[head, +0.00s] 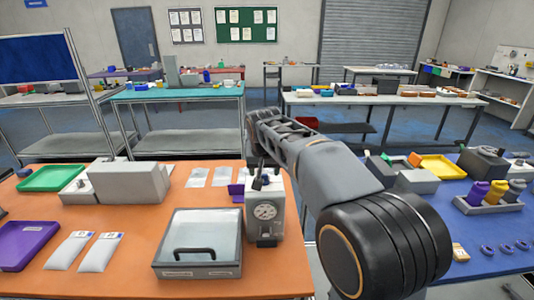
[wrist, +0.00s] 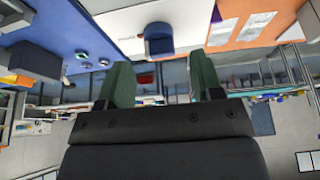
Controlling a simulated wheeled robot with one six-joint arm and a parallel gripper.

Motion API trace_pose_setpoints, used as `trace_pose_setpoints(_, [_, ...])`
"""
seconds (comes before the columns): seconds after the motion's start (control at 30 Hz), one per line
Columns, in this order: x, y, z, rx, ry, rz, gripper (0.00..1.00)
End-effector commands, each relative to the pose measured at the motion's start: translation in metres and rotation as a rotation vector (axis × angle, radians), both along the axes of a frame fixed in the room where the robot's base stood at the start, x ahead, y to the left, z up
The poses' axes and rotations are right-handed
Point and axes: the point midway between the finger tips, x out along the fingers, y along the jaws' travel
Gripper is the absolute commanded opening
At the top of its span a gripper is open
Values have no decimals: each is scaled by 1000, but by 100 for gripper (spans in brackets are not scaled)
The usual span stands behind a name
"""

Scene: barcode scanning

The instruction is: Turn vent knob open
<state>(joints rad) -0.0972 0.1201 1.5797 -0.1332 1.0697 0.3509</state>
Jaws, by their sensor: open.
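A pale grey box device with a round dial gauge (head: 265,212) stands upright on the orange table, near its right edge. Small dark parts stick up from its top, too small to tell apart. In the wrist view, which looks upside down, a dark blue rounded knob-like part (wrist: 160,38) sits on a pale surface; it looks like the vent knob, though I cannot confirm it. My gripper (wrist: 163,72) is open and empty, its two green fingers wide apart. The knob-like part appears between and beyond the fingertips, apart from them. In the head view my arm hides most of the gripper.
A grey lidded case (head: 198,240) stands left of the gauge device, with a grey box (head: 130,182) and trays farther left. The blue table (head: 470,225) on the right holds bottles and small round parts. A gap separates the tables.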

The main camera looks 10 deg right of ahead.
Motion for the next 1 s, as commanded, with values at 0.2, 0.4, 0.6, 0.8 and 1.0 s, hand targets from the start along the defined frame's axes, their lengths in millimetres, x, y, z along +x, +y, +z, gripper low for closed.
trace_pose_setpoints(0.2, [-19,5,44,0,-5,2,60])
trace_pose_setpoints(0.4, [-33,7,77,1,-4,1,60])
trace_pose_setpoints(0.6, [-42,9,96,0,-2,1,60])
trace_pose_setpoints(0.8, [-45,9,103,1,-1,0,60])
trace_pose_setpoints(1.0, [-45,9,103,1,-1,0,60])
